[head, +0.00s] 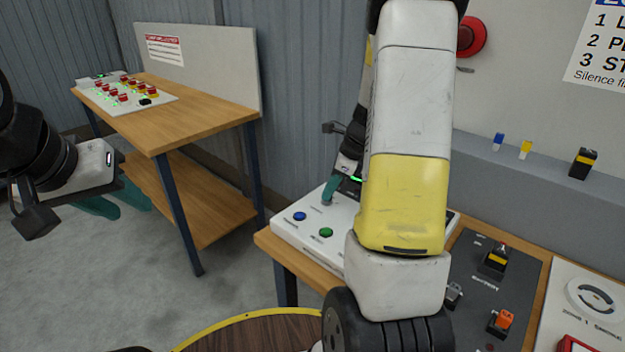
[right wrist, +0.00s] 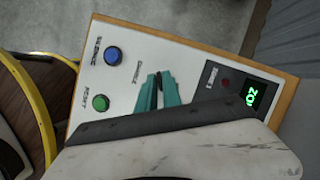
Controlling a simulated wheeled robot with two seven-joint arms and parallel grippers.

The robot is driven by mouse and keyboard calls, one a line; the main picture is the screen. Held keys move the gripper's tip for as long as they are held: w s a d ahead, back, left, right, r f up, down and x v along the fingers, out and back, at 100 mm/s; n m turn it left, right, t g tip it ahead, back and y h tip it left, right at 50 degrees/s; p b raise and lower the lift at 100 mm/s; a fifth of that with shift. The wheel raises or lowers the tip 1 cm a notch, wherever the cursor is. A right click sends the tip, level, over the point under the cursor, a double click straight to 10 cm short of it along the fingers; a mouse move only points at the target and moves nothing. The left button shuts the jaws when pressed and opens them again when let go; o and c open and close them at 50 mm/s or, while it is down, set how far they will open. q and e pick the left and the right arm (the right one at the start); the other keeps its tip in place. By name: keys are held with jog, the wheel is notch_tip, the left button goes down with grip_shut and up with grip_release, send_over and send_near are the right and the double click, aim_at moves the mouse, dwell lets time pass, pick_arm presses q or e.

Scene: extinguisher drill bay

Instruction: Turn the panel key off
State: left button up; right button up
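The white alarm panel (head: 285,230) stands on a wooden bench in the head view; it also shows in the right wrist view (right wrist: 128,70). My right gripper (head: 328,192) reaches down to its top face. In the right wrist view the teal fingers (right wrist: 160,78) are close together over the panel's middle, with a thin dark piece between them. This appears to be the panel key (right wrist: 160,92), mostly hidden by the fingers; its angle cannot be read. My left gripper (head: 134,208) is open and empty at the left, away from the panel.
The panel has a blue button (right wrist: 113,56), a green button (right wrist: 100,102) and a lit green display (right wrist: 249,97). A dark switch plate (head: 475,310) lies to the right. Another table (head: 190,105) with several red-marked parts stands at the back left. My right arm hides part of the bench.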

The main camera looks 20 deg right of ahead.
jog(key=shift+w+n, duration=0.1)
jog(key=shift+n, duration=0.4)
grip_shut()
jog(key=n+g, duration=0.1)
jog(key=n, duration=0.1)
jog(key=n+g, duration=0.1)
jog(key=n, duration=0.1)
jog(key=shift+w+n+y, duration=0.1)
jog(key=shift+n+y, duration=0.2)
jog(key=shift+n, duration=0.1)
jog(key=n+g, duration=0.2)
jog(key=n, duration=0.4)
jog(key=shift+w, duration=0.15)
jog(key=shift+r, duration=0.1)
jog(key=o, duration=0.5)
grip_release()
jog(key=v, duration=0.7)
jog(key=shift+w+r, duration=0.2)
jog(key=shift+r, duration=0.2)
